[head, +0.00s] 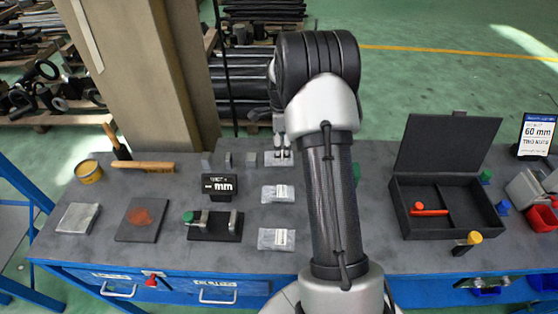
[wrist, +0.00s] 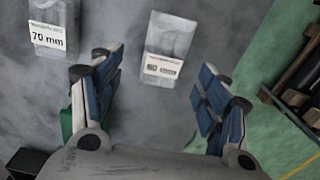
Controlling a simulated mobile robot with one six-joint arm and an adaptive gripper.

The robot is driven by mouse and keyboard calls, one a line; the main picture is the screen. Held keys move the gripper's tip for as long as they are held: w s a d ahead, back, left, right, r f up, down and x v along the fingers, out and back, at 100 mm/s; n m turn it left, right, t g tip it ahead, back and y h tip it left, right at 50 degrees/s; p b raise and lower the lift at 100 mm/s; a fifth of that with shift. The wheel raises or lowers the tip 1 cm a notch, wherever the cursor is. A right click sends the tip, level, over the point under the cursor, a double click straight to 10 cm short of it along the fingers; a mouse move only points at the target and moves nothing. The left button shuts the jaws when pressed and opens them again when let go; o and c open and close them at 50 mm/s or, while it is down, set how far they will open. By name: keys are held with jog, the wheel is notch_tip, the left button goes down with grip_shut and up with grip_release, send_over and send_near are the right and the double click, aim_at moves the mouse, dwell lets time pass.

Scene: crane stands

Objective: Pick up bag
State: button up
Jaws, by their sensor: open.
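Three clear plastic bags with white labels lie in a column on the grey table. The far bag (head: 279,160) is partly hidden by my gripper (head: 282,148) in the head view. The middle bag (head: 278,193) and the near bag (head: 276,240) lie apart from it. In the wrist view, one bag (wrist: 172,42) lies ahead of my gripper (wrist: 156,85), between the lines of its spread blue-padded fingers. Another bag (wrist: 50,22), labelled 70 mm, lies to the left. My gripper is open, with nothing between its fingers.
A black display reading "mm" (head: 219,187) and a dark fixture (head: 215,227) stand left of the bags. An open black case (head: 405,217) is at right. A pillar (head: 150,75) rises behind the table.

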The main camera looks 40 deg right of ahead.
jog(key=f, duration=0.1)
jog(key=f+b, duration=0.1)
jog(key=f, duration=0.1)
jog(key=f+b, duration=0.1)
jog(key=f, duration=0.1)
jog(key=shift+w+a, duration=0.15)
jog(key=shift+w, duration=0.25)
jog(key=shift+c, duration=0.3)
jog(key=c, duration=1.2)
